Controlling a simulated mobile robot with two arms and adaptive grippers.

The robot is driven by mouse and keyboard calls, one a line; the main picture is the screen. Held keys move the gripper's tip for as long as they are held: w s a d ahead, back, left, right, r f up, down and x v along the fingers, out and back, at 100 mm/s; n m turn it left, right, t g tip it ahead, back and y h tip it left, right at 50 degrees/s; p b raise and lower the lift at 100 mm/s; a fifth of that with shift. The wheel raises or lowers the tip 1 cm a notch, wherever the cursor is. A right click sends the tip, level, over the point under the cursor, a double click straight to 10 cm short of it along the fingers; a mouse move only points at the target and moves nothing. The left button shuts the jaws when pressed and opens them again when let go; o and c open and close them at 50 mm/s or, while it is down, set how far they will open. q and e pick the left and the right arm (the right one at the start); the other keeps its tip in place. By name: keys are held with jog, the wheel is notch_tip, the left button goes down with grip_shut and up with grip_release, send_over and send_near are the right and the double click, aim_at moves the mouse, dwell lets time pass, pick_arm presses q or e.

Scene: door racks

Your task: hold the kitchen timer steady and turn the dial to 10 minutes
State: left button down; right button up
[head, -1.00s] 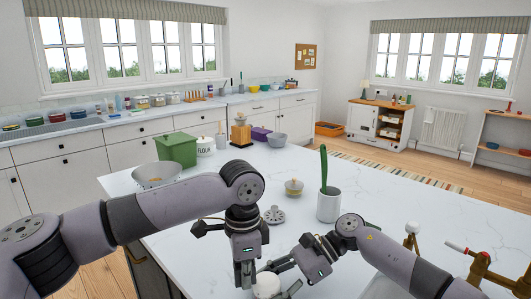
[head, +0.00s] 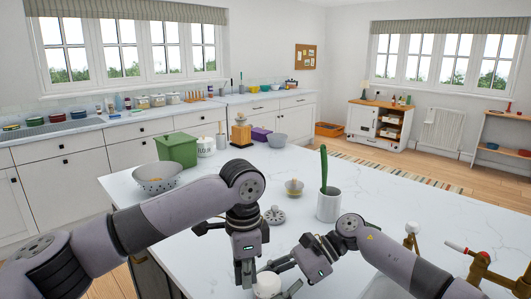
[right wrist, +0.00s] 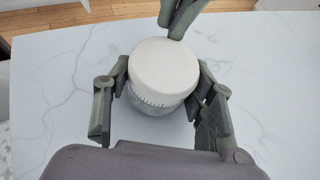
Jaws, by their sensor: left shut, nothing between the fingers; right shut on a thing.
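The kitchen timer (head: 267,285) stands on the white worktop at the bottom of the head view, partly cut off and partly covered by my grippers. In the right wrist view the timer (right wrist: 165,72) shows as a white round cap with fine marks around its lower edge, above a greyish body. I cannot read the setting. My right gripper (head: 281,281) is shut on the timer, with a finger on each side. My left gripper (head: 245,280) is shut and empty, pointing down. Its fingertips (right wrist: 180,25) are at the far edge of the cap; I cannot tell whether they touch.
A white pot with a green cactus-like stem (head: 328,203), a small lidded jar (head: 294,188) and a grey disc-like item (head: 274,216) stand behind my grippers. A colander (head: 157,180) and a green box (head: 177,149) are farther left. The worktop's right half is mostly clear.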

pick_arm(q)
jog(key=shift+w+f, duration=0.2)
jog(key=shift+f, duration=0.2)
jog(key=shift+a, duration=0.3)
notch_tip(320, 180, up, 6)
jog(key=shift+r, duration=0.25)
dwell(0.3)
jog(key=shift+a, duration=0.1)
jog(key=n, duration=1.2)
send_near(262, 290)
jog(key=s, duration=0.2)
notch_tip(262, 290, down, 7)
jog(key=shift+w+f, duration=0.1)
jog(key=shift+f, duration=0.25)
